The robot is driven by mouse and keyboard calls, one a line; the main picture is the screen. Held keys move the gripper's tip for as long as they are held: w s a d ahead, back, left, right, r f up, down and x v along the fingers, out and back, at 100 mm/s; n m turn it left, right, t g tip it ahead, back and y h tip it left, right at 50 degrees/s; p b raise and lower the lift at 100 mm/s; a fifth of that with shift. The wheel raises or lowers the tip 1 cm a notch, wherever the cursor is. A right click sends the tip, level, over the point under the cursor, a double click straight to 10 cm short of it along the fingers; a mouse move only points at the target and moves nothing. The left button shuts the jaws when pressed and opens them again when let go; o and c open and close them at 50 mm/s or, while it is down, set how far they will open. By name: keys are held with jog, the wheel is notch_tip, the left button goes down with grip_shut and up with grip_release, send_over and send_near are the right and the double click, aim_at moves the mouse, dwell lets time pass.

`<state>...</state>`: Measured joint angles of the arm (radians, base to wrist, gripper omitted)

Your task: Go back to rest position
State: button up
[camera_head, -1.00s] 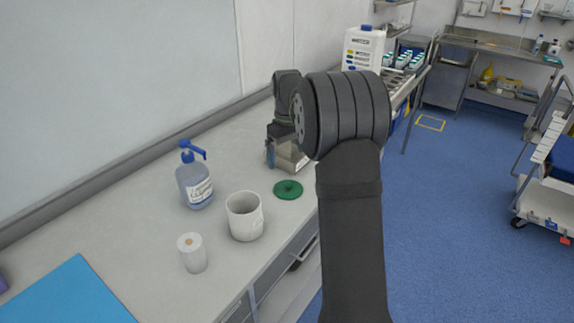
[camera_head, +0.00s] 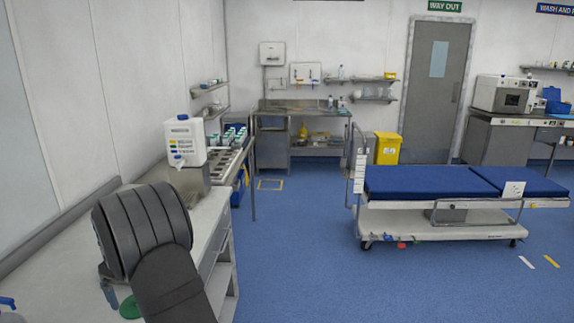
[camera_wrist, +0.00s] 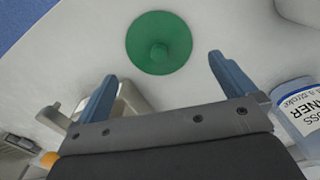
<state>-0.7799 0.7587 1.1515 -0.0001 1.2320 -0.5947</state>
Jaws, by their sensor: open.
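My gripper (camera_wrist: 162,75) is open and empty in the wrist view, its two blue-grey fingers spread apart. A round green lid with a knob (camera_wrist: 158,43) lies on the white counter beyond the fingertips, not between them. In the head view, my dark arm covers most of the gripper at the lower left. Part of the green lid (camera_head: 130,308) shows beside the arm at the bottom edge.
A labelled bottle (camera_wrist: 302,112) stands right of my gripper in the wrist view. A white jug (camera_head: 186,140) stands beyond my arm along the wall. A trolley bed with blue cushions (camera_head: 430,183) stands at right. The blue floor between is clear.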

notch_tip(320, 180, down, 4)
jog(key=shift+f, duration=0.15)
jog(key=shift+r, duration=1.9)
